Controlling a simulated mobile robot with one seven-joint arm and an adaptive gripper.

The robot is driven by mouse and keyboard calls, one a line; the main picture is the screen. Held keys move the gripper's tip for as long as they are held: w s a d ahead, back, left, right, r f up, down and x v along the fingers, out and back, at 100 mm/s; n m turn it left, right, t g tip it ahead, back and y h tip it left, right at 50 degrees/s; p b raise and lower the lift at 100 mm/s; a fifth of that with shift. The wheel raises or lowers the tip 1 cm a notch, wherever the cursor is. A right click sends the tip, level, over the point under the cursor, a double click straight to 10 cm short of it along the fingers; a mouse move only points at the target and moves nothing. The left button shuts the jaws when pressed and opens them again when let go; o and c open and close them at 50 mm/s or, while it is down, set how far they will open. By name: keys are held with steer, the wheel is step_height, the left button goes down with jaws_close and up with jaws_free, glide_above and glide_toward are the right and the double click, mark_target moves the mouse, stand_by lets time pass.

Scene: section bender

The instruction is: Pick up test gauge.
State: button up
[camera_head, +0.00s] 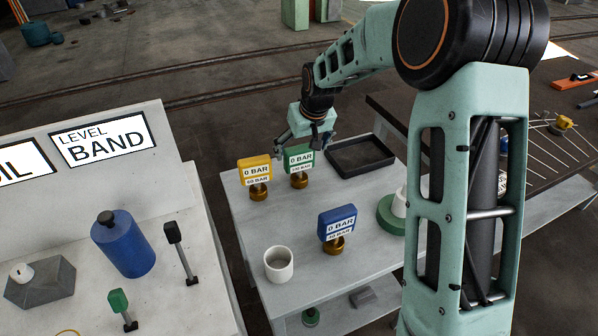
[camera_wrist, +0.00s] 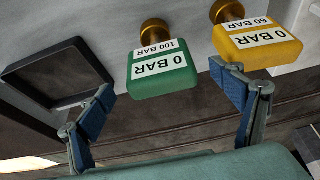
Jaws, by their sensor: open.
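Three box-shaped gauges on brass bases stand on the grey table; none is marked as the test gauge. The green gauge (camera_head: 298,160) reads 0 BAR and 100 BAR, the yellow gauge (camera_head: 255,170) reads 0 BAR and 60 BAR, and the blue gauge (camera_head: 338,222) reads 0 BAR. My gripper (camera_head: 300,147) is open and empty by the green gauge. In the wrist view, the green gauge (camera_wrist: 162,75) lies between the spread fingers of my gripper (camera_wrist: 162,88). The yellow gauge (camera_wrist: 258,42) is beside it, partly overlapped by the right fingertip.
A black tray (camera_head: 360,156) lies behind and right of the green gauge. A white cup (camera_head: 279,265) and a green round piece (camera_head: 390,214) are also on the table. A bench with a blue canister (camera_head: 123,245) and small levers is at left. The table's middle is clear.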

mark_target(299, 157)
steer(key=x, duration=0.5)
steer(key=shift+c, duration=0.3)
steer(key=c, duration=2)
